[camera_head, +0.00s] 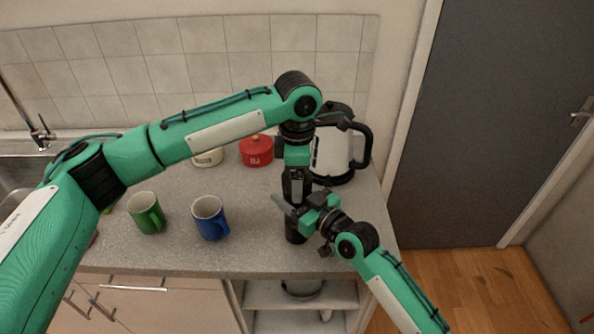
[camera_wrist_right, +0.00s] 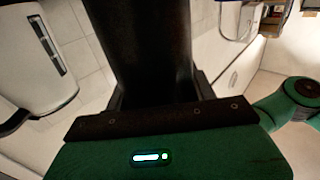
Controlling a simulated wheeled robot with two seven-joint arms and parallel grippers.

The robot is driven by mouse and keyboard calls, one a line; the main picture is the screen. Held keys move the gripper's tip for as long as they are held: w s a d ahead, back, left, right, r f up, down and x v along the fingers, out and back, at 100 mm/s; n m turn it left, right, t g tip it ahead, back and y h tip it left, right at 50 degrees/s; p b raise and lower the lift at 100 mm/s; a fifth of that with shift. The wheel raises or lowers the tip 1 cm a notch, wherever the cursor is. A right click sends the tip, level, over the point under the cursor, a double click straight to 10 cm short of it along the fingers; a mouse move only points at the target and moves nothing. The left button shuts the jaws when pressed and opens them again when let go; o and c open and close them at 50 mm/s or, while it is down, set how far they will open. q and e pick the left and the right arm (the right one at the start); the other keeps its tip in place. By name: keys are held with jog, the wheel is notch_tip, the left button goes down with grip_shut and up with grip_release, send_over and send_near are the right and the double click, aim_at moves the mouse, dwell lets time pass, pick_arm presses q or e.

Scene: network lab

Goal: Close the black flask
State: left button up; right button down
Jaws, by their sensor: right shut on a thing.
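The black flask (camera_head: 294,234) stands upright near the front right of the worktop, its upper part hidden by my grippers. My right gripper (camera_head: 291,208) comes in from the right and is shut on the flask's body. In the right wrist view the flask (camera_wrist_right: 150,45) is a dark cylinder between the fingers. My left gripper (camera_head: 296,195) points straight down over the top of the flask. Its fingertips and any lid there are too small and dark to make out.
A white kettle (camera_head: 332,155) with a black handle stands close behind. A red canister (camera_head: 256,151) and a white one (camera_head: 208,157) are at the back. A blue mug (camera_head: 210,218) and a green mug (camera_head: 146,213) stand left of the flask, with free worktop between.

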pick_arm(q)
jog(key=c, duration=1)
jog(key=m, duration=0.4)
jog(key=shift+m, duration=0.4)
jog(key=m, duration=0.8)
jog(key=shift+m, duration=0.4)
jog(key=m, duration=0.6)
jog(key=o, duration=1.1)
